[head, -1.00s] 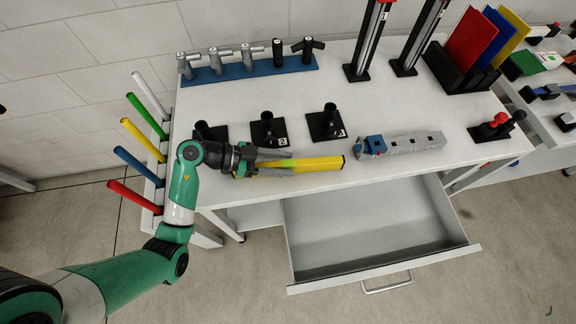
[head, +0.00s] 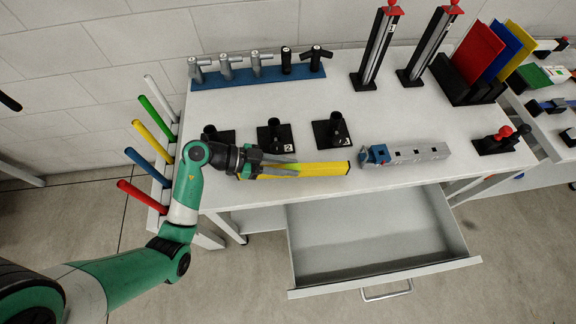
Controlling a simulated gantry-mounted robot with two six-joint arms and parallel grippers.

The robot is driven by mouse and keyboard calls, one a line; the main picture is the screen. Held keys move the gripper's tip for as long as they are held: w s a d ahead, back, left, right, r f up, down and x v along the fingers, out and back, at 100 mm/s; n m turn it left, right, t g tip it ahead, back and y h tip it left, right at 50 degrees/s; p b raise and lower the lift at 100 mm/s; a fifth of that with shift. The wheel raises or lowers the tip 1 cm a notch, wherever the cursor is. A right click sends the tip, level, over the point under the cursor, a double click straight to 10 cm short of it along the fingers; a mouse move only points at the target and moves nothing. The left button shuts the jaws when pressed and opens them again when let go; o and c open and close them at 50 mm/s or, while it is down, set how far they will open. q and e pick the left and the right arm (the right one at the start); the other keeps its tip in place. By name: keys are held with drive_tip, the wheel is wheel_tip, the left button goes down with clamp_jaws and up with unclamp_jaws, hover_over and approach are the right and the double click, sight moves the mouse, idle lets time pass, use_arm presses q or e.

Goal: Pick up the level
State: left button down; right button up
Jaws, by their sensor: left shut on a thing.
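The level is a long yellow bar (head: 325,169) with a dark end cap, at the front left of the white table in the head view. My left gripper (head: 296,165) reaches in from the left and is shut on the level. Its grey fingers lie along the bar and hide part of its left half. The level lies roughly parallel to the table's front edge; I cannot tell whether it touches the tabletop. My right gripper is not in view.
Black numbered stands (head: 333,132) are just behind the level. A grey perforated bar with a blue end (head: 420,153) lies to its right. An open drawer (head: 375,235) juts out below the front edge. Coloured rods (head: 150,140) stick out at the table's left side.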

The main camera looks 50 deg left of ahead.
use_arm(q)
drive_tip(key=s+d+r+p, duration=0.8)
drive_tip(key=d+r+p, duration=0.1)
drive_tip(key=d+r, duration=0.2)
drive_tip(key=shift+d+r, duration=0.2)
